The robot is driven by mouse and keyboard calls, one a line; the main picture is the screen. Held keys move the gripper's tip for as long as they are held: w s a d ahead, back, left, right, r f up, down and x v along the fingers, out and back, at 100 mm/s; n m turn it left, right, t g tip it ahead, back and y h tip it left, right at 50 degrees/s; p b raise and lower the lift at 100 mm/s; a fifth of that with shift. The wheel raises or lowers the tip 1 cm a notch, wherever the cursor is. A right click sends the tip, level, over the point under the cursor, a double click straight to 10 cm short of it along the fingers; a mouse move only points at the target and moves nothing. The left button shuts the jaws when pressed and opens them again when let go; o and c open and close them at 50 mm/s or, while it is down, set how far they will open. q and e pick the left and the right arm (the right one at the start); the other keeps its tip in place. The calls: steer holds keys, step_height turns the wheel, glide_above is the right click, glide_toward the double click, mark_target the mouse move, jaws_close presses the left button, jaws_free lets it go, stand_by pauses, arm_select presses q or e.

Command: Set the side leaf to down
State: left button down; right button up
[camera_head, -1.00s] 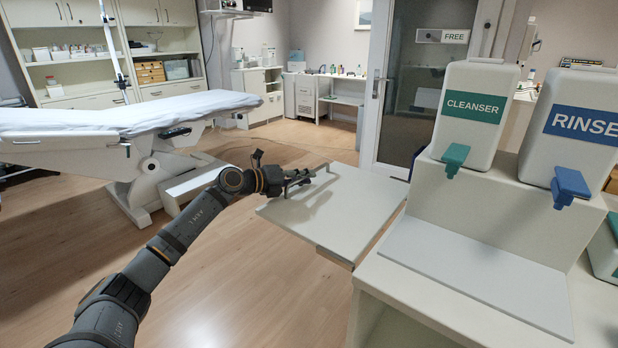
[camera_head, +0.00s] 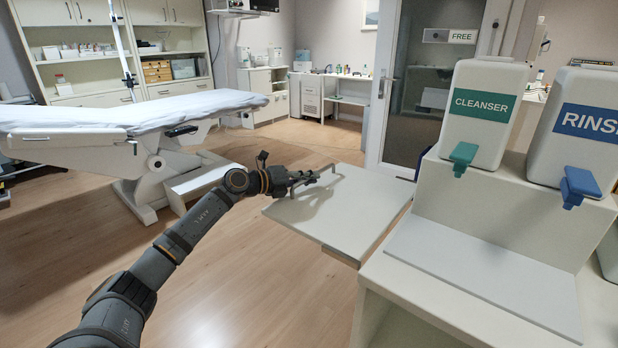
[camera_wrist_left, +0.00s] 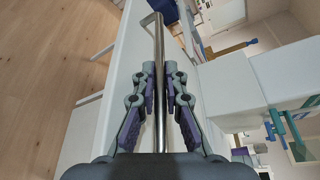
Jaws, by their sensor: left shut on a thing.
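The side leaf (camera_head: 345,212) is a pale flat panel. In the head view it stands out level from the left side of the white dispenser counter. A metal bar handle (camera_wrist_left: 157,40) runs along the leaf near its outer edge. My left gripper (camera_head: 312,178) is at that far outer end of the leaf. In the left wrist view my left gripper (camera_wrist_left: 160,80) has a finger on each side of the bar and is shut on it. The leaf's surface (camera_wrist_left: 130,60) shows behind the fingers. My right gripper is not in view.
A cleanser dispenser (camera_head: 480,115) and a rinse dispenser (camera_head: 580,130) stand on the counter (camera_head: 480,275) at the right. A treatment couch (camera_head: 120,120) is at the left. Open wooden floor (camera_head: 220,290) lies left of and below the leaf.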

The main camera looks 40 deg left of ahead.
mark_target(308, 192)
arm_select(q)
steer(key=shift+n, duration=0.6)
step_height(308, 192, down, 5)
steer(key=shift+b, duration=1)
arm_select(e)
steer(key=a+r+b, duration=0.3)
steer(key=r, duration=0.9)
arm_select(q)
steer(key=d+f+n+t+h+b, duration=0.15)
steer(key=d+f+n, duration=0.25)
steer(key=f, duration=0.5)
steer(key=d+f+n+t+h+b, duration=0.15)
steer(key=d+f+n, duration=0.25)
steer(key=f, duration=0.5)
steer(key=s+d+f+n+t+y, duration=0.1)
steer(key=d+f+n, duration=0.2)
steer(key=d, duration=0.4)
steer(key=d+f+n+t+y+b, duration=0.1)
steer(key=d+f+n+t+y, duration=0.1)
steer(key=d+n, duration=0.4)
steer(key=shift+s+d+f+b, duration=0.35)
steer(key=shift+d+f, duration=0.2)
steer(key=shift+f, duration=0.3)
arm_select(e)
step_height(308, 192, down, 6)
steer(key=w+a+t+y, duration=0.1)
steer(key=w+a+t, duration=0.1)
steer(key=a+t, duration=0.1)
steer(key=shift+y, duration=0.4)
